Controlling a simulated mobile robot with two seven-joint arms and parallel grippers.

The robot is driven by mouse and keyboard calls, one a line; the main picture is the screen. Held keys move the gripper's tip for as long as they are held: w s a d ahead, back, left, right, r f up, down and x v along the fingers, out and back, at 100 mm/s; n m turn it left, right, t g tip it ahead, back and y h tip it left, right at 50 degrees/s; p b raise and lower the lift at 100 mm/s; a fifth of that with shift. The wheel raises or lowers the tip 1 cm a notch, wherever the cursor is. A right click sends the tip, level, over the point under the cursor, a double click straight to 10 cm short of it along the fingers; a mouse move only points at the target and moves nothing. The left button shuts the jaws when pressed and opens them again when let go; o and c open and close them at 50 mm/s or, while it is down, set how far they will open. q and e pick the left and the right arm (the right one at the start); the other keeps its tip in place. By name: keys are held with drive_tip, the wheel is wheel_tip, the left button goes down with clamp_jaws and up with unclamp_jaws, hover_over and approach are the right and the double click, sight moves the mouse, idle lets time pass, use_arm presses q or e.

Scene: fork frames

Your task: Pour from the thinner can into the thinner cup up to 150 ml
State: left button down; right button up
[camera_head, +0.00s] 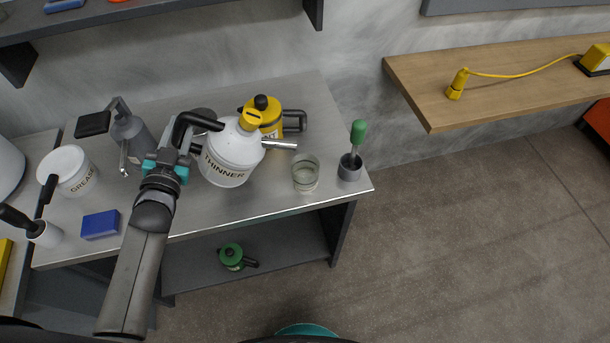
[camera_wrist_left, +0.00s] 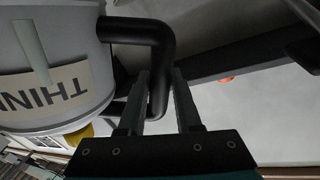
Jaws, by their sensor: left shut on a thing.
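The white thinner can (camera_head: 228,160) has a yellow cap, a black handle and a metal spout pointing right. It looks about upright over the bench; I cannot tell whether its base touches. My left gripper (camera_head: 182,145) is shut on the can's handle. In the left wrist view the black handle (camera_wrist_left: 158,45) passes between the fingers (camera_wrist_left: 162,90), with the labelled can body (camera_wrist_left: 50,75) at left. A clear glass cup (camera_head: 305,176) stands on the bench right of the can, below the spout tip and slightly right of it. Its liquid level is unclear. My right gripper is out of view.
A yellow can (camera_head: 266,112) stands close behind the thinner can. A pot with a green-handled brush (camera_head: 350,167) stands just right of the cup. The grease tub (camera_head: 68,170), grey bottle (camera_head: 130,138) and blue block (camera_head: 100,225) are at left.

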use_arm(q)
drive_tip(key=shift+w+d+f+m+b, duration=0.1)
drive_tip(key=shift+d+f+m+b, duration=0.45)
drive_tip(key=shift+m, duration=0.15)
idle(3.6)
drive_tip(key=shift+d+r+p, duration=0.1)
drive_tip(key=shift+r+p, duration=0.05)
drive_tip(key=shift+p, duration=0.3)
idle(3.3)
